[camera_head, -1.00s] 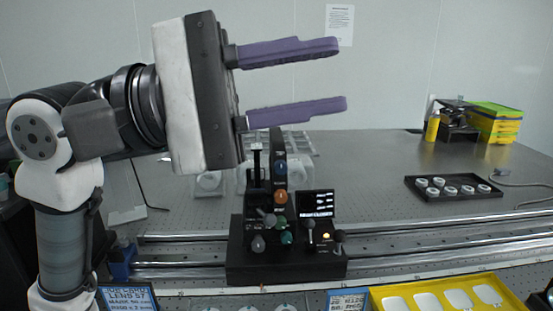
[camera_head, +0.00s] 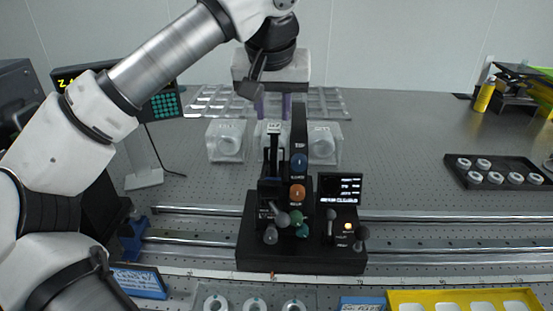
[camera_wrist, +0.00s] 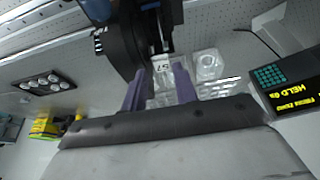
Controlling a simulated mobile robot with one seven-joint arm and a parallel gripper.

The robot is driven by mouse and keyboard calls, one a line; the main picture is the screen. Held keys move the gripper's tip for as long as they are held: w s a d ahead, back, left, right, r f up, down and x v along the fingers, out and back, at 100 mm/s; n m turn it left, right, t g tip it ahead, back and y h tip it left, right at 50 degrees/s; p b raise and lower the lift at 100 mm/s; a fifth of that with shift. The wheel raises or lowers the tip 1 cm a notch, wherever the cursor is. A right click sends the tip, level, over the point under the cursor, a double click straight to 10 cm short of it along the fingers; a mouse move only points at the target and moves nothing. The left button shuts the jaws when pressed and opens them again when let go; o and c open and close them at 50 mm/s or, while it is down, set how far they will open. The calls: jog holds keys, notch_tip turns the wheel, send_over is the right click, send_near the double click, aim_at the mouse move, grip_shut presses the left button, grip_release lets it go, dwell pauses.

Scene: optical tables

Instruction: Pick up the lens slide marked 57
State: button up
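The lens slide marked 57 shows as a small white tag (camera_wrist: 162,67) in the wrist view, by the black optical stand and between the lines of my two fingers. In the head view a small white tag (camera_head: 274,127) stands at the top of the stand (camera_head: 300,170), too small to read surely. My gripper (camera_head: 272,106) points down above and around that tag, its purple fingers apart with nothing seen between them. In the wrist view my gripper (camera_wrist: 159,84) is also open. The slide's lower part is hidden by the stand.
Two clear blocks (camera_head: 228,142) with round lenses stand behind the stand, before a clear compartment tray (camera_head: 205,101). A black tray (camera_head: 490,184) of white rings lies right. Metal rails (camera_head: 430,216) cross the table. A keypad display (camera_wrist: 285,83) stands at the wrist view's right.

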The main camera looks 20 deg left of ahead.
aim_at(274, 129)
jog(key=x, duration=0.3)
jog(key=shift+w+f, duration=0.15)
jog(key=shift+f, duration=0.1)
jog(key=shift+w+p+x, duration=0.2)
jog(key=shift+p+x, duration=0.9)
jog(key=shift+x, duration=1.65)
jog(key=shift+c, duration=0.3)
jog(key=shift+r, duration=0.1)
grip_shut()
